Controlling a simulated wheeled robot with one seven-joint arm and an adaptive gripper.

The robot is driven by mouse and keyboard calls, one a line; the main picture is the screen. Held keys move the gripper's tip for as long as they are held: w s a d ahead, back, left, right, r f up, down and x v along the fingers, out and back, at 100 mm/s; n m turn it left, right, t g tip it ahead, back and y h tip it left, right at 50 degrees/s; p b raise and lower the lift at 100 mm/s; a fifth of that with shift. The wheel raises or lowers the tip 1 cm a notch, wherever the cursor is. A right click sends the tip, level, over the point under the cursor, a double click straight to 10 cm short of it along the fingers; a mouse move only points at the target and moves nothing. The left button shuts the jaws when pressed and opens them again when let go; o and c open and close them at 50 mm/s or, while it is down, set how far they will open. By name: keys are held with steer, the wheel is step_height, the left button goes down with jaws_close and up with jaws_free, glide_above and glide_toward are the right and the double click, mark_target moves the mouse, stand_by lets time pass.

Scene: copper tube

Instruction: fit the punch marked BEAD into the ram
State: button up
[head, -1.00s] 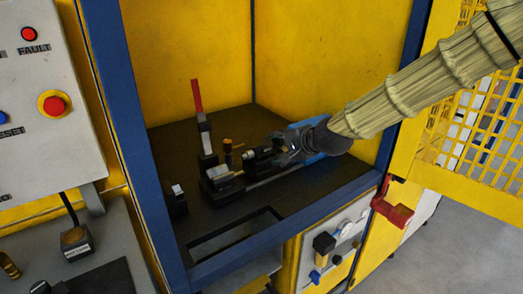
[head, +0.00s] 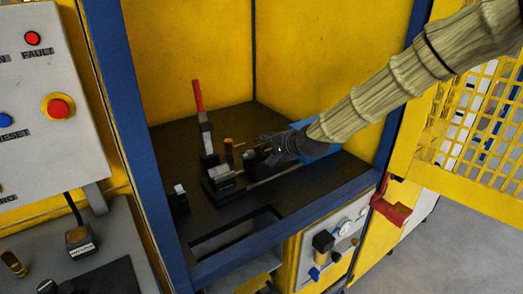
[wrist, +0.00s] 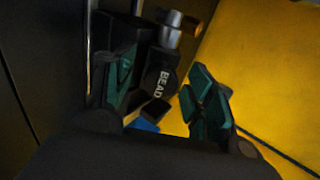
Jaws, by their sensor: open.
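The punch marked BEAD (wrist: 162,80) is a dark body with white lettering and a bright metal end, seen between my fingers in the wrist view. My gripper (wrist: 165,100) is open, with its green-padded fingers on either side of the punch and a visible gap to the right finger. In the head view my gripper (head: 268,152) is low over the machine bed and mostly covers the punch. A blue machine body (head: 328,146), probably the ram's, lies behind and right of my gripper. Where the punch meets the ram is hidden.
A red-handled upright lever (head: 198,98) and a copper-coloured part (head: 228,150) stand left of my gripper. The blue door post (head: 112,110) and yellow mesh door (head: 470,130) flank the opening. The bed has a rectangular slot (head: 235,235) at the front.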

steer(key=shift+c, duration=0.5)
jaws_close()
steer(key=shift+r, duration=0.1)
steer(key=shift+r, duration=0.15)
